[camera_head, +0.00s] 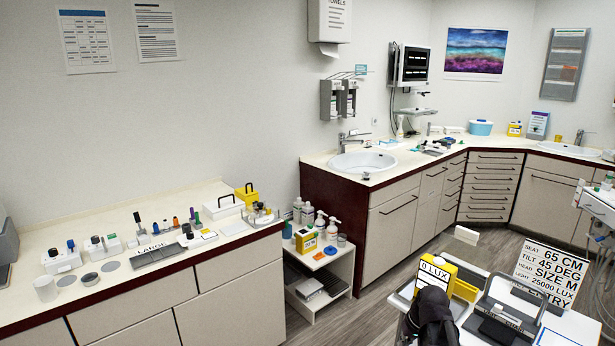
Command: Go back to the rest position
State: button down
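A black part of my arm's end, which looks like my gripper (432,318), shows at the bottom edge, right of centre. Its fingers cannot be made out, so I cannot tell whether it is open or shut or holds anything. It stands in front of a yellow box (434,278) labelled 0 LUX and covers part of it. I cannot tell whether the two touch.
A white table (570,326) at the lower right bears the yellow box, a grey stand (510,300) and a sign (545,272). A long counter (100,285) with several small items lies left. A low white trolley (318,262) stands between counters. Floor (362,308) shows between.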

jog(key=s+a+r+n+g+h+p, duration=0.1)
jog(key=s+a+g+h, duration=0.1)
jog(key=s+a, duration=0.6)
jog(key=shift+s+a, duration=0.3)
jog(key=shift+a, duration=0.25)
jog(key=shift+d, duration=0.1)
